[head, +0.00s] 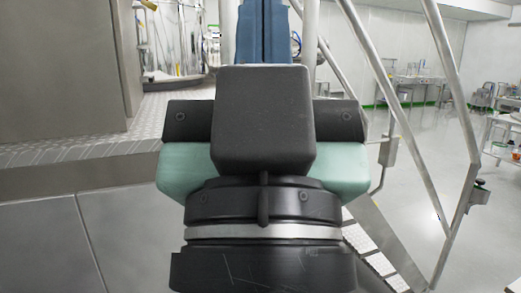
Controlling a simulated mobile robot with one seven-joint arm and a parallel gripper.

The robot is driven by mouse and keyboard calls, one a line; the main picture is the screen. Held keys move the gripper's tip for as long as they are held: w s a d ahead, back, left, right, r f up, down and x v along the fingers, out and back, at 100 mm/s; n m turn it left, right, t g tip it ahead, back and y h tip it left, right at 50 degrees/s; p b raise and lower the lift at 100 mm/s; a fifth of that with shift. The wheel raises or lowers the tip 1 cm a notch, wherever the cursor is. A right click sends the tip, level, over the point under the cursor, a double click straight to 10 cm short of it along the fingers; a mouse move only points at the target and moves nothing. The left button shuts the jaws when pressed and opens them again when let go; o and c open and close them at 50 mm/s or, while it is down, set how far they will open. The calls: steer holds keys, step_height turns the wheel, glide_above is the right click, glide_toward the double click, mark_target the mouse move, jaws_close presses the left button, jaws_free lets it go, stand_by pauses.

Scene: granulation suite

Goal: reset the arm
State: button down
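My gripper (263,130) fills the middle of the head view, seen from behind. It has a black block on top, a wide pale green body and a black round wrist with a silver ring below.
A metal platform with a tread-plate top (75,140) and a large steel cabinet (60,70) stand close on the left. Metal handrails (455,90) and steps (375,250) are on the right. Open floor (415,160) lies at right.

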step_height(320, 180, up, 13)
steer(key=p, duration=1.1)
steer(key=shift+a+r, duration=0.15)
steer(key=shift+r, duration=0.05)
